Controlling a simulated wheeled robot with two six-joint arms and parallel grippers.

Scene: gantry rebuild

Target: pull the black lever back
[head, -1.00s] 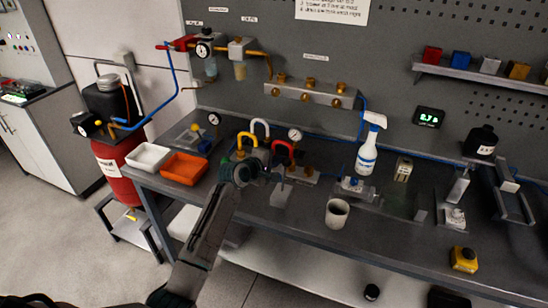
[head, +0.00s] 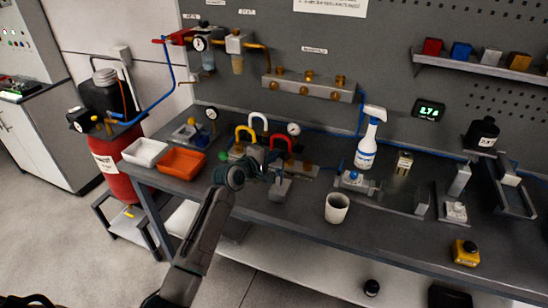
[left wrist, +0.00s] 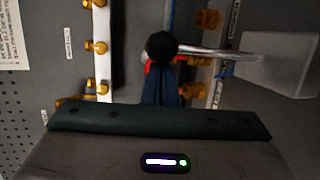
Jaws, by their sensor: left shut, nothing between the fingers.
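The black lever shows in the left wrist view as a round black knob (left wrist: 162,46) on a thin metal rod that runs right toward a pale grey block. In the head view that grey block (head: 280,188) stands on the bench, with the lever small and partly hidden by my gripper. My left gripper (head: 262,172) is just left of and above the block. Its fingers (left wrist: 161,82) are shut and empty, with their tips right at the knob. I cannot tell whether they touch it. My right gripper is not in view.
An orange tray (head: 181,163) and a white tray (head: 145,151) lie to the left. A white cup (head: 337,208) and a spray bottle (head: 367,150) stand to the right. Bench front between gripper and cup is fairly clear.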

